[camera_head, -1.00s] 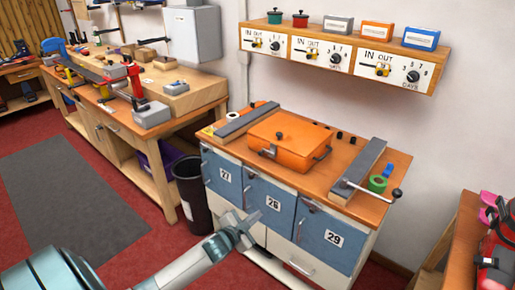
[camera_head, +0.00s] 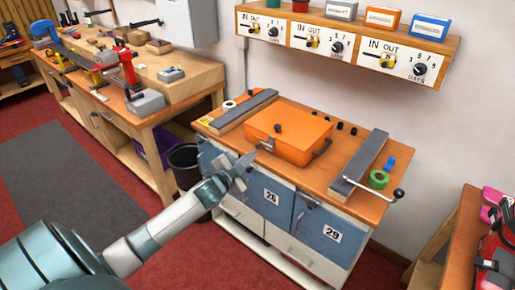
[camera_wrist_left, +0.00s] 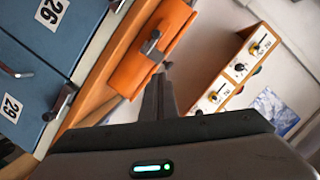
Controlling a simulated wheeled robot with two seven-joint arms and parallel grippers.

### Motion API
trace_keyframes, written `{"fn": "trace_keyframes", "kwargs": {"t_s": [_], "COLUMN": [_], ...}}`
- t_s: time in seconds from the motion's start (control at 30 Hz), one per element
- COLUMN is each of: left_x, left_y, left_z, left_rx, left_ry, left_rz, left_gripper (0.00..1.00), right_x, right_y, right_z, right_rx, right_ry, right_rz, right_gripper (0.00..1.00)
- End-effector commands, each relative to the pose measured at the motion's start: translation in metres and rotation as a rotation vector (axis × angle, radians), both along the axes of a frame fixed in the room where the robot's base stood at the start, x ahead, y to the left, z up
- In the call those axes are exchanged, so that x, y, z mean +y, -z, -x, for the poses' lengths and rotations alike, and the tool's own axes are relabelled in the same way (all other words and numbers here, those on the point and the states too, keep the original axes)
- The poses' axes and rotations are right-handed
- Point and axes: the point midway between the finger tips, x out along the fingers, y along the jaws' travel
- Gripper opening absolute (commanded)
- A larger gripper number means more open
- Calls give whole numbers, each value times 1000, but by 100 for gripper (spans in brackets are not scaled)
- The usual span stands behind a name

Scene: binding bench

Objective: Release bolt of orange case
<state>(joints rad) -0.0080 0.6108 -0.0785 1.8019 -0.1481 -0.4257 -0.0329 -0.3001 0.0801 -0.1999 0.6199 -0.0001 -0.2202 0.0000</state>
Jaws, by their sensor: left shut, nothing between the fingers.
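The orange case (camera_head: 290,135) sits closed on the wooden top of the blue cabinet, with a dark knob on its lid. A small latch-like fitting (camera_head: 266,145) is at its front left and a dark handle (camera_head: 321,148) at its front right. My left gripper (camera_head: 246,164) is shut and empty, just in front of the case's left side and seemingly apart from it. In the left wrist view the fingers (camera_wrist_left: 158,95) point toward the orange case (camera_wrist_left: 140,72); a grey fitting (camera_wrist_left: 151,43) shows on it. My right gripper is out of view.
Grey bars flank the case on the left (camera_head: 243,113) and right (camera_head: 363,155); a lever (camera_head: 398,193) juts out at right. Above, a wall shelf (camera_head: 448,58) has IN/OUT bolt panels and small boxes, including an orange box (camera_head: 382,18). A bin (camera_head: 185,165) stands left.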

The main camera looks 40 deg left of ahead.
Motion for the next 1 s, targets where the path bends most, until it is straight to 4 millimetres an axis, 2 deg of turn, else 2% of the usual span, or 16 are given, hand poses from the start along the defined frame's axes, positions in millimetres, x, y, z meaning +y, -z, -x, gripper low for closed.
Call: {"fn": "trace_keyframes", "kwargs": {"t_s": [0.27, 0.83, 1.0], "left_x": [2, 9, 24], "left_y": [1, 14, 31], "left_z": [-24, -98, -96], "left_rx": [-1, 0, 2], "left_ry": [0, -2, -1], "left_rz": [0, 1, 1], "left_gripper": [0, 0, 0], "right_x": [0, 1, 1], "right_y": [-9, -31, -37], "right_z": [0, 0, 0], "right_rx": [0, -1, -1], "right_ry": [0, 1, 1], "right_rz": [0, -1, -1], "right_gripper": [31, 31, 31]}}
